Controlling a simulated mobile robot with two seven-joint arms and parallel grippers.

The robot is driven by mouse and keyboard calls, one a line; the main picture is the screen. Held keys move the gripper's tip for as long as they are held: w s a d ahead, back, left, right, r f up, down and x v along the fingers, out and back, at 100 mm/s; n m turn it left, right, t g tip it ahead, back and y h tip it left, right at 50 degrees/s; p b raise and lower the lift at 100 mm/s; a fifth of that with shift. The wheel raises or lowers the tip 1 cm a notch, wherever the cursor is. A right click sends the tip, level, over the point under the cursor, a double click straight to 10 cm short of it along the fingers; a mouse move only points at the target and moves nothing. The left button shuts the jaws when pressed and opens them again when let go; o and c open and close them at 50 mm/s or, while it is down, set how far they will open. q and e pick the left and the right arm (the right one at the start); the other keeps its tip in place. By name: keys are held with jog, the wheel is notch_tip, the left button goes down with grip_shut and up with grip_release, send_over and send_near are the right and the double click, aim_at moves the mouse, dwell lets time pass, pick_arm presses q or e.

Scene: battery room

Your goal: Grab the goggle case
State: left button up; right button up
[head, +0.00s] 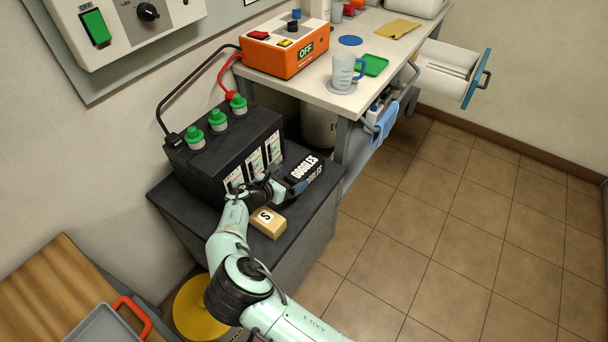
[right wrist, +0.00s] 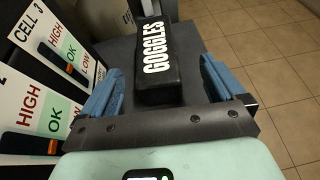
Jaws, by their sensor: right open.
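The goggle case (head: 304,172) is a black box with white GOGGLES lettering, lying on the dark stand (head: 310,214) in front of the battery. In the right wrist view the case (right wrist: 157,62) lies ahead, between the two blue fingers. My right gripper (head: 292,182) is at the near end of the case in the head view. In the right wrist view the right gripper (right wrist: 160,85) is open, with a finger on each side of the case and gaps visible. The left gripper is not in view.
The black battery (head: 225,150) with green caps stands close left of the gripper. A tan block marked S (head: 268,222) lies on the stand just below the gripper. Tiled floor at right is clear.

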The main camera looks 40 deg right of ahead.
aim_at(304, 167)
jog(key=x, duration=0.2)
jog(key=b+x, duration=0.1)
jog(key=x, duration=0.3)
jog(key=shift+w+d+b, duration=0.3)
jog(key=shift+w, duration=0.1)
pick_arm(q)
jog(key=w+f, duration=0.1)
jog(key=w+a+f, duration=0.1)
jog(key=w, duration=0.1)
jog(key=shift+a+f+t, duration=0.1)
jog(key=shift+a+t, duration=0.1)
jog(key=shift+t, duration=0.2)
pick_arm(e)
jog(key=c, duration=1.2)
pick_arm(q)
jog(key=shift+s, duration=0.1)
pick_arm(e)
jog(key=shift+r, duration=0.1)
